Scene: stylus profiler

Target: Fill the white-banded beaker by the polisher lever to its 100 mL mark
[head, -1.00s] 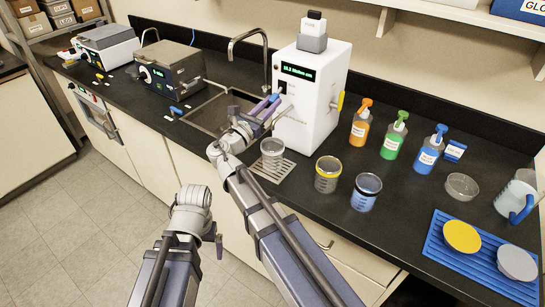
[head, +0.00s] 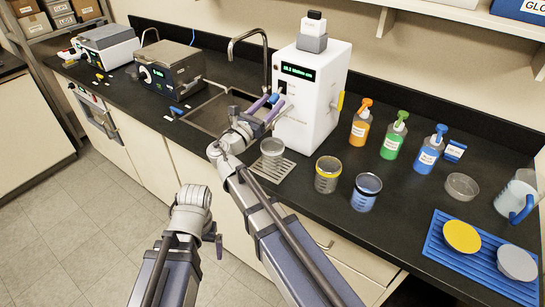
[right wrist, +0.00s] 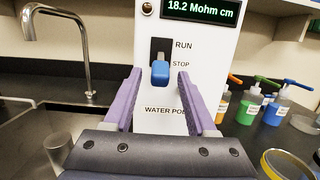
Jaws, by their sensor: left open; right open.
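The polisher (head: 313,95) is a white box with a green-lit display and a RUN/STOP slot. Its blue lever knob (right wrist: 160,73) sits at the STOP label, low in the slot. My right gripper (head: 267,105) is open, its purple fingers either side of the knob and apart from it in the right wrist view (right wrist: 160,100). The white-banded beaker (head: 272,152) stands upright on the drip grid beside the polisher. Its water level is too small to read.
A yellow-banded beaker (head: 327,176) and a blue-banded beaker (head: 366,193) stand right of the grid. Orange, green and blue wash bottles (head: 427,155) stand behind. A sink (head: 222,112) with a tap lies left. A blue rack (head: 460,262) is at the right.

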